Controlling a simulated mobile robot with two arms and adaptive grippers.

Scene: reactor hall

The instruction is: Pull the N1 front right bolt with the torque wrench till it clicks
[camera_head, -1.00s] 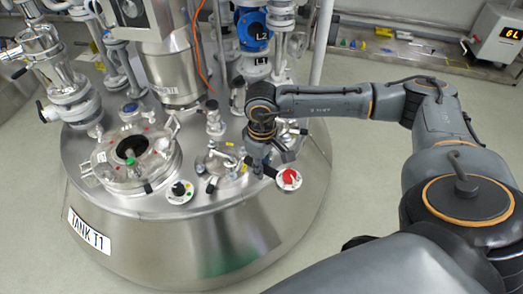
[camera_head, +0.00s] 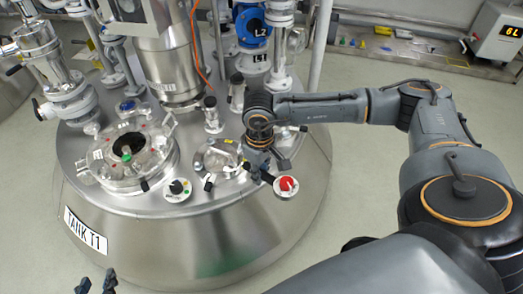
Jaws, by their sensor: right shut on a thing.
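My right gripper (camera_head: 262,165) points down over the right part of the tank top, beside a small round flanged port (camera_head: 218,158). It is shut on a dark, thin tool, seemingly the torque wrench (camera_head: 266,177), which is mostly hidden by the gripper. I cannot tell whether the wrench sits on a bolt. The port has a glassy lid and dark fittings on its rim; the single bolts and the N1 label are too small to make out. The tips of my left gripper (camera_head: 96,283) show at the bottom left edge, apart and empty.
A red knob on a white disc (camera_head: 286,186) is right beside the wrench, and a black knob (camera_head: 177,190) is further left. A larger round hatch (camera_head: 126,150) is on the left of tank T1 (camera_head: 190,235). Blue valve L2 (camera_head: 252,25) and upright pipes stand behind.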

